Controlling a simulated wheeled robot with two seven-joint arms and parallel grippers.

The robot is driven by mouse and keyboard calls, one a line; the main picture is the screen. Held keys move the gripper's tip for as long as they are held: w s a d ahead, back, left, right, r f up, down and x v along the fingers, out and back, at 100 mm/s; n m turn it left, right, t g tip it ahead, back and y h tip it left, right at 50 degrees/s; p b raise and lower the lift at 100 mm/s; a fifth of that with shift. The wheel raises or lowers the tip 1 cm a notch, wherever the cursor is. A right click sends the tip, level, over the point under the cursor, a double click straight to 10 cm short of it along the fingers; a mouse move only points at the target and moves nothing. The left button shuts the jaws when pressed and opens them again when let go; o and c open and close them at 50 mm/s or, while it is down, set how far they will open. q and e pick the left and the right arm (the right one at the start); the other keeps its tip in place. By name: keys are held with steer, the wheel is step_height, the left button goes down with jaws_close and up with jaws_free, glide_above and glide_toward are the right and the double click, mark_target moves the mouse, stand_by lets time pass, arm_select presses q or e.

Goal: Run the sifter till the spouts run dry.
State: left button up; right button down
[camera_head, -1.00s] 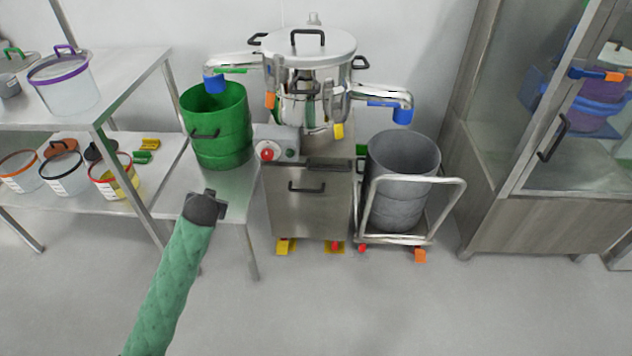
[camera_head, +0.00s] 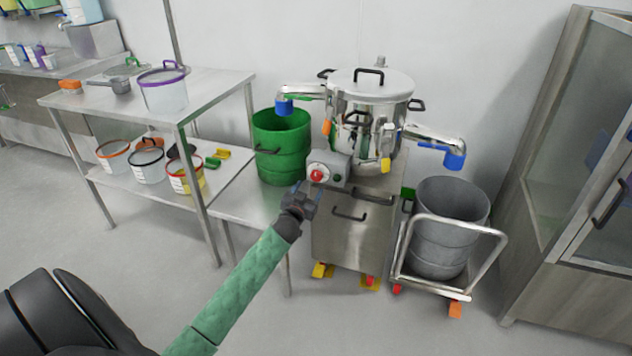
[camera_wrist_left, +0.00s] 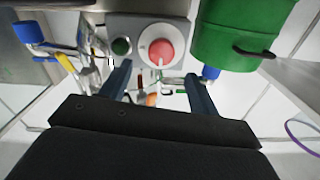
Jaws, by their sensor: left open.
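The sifter (camera_head: 372,88) is a steel round-lidded machine on a steel cabinet. Its left spout has a blue end (camera_head: 284,107) above the green drum (camera_head: 283,150); its right spout has a blue end (camera_head: 454,160) above the grey drum (camera_head: 446,232). A control box on the cabinet carries a red knob (camera_head: 317,174) and a green button (camera_head: 337,178). My left gripper (camera_head: 301,194) is open just below and in front of this box. In the left wrist view the red knob (camera_wrist_left: 161,52) and green button (camera_wrist_left: 121,46) lie beyond the open fingers, apart from them. My right gripper is not seen.
The grey drum stands on a wheeled cart (camera_head: 489,277). A steel shelf table (camera_head: 215,95) with lidded tubs is at left, and a glass-fronted cabinet (camera_head: 545,285) at right. Floor in front is free.

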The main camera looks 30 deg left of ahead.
mark_target(316, 177)
arm_select(q)
steer(key=shift+x, duration=3.2)
steer(key=shift+a, duration=0.1)
steer(key=c, duration=1)
steer(key=shift+o, duration=0.2)
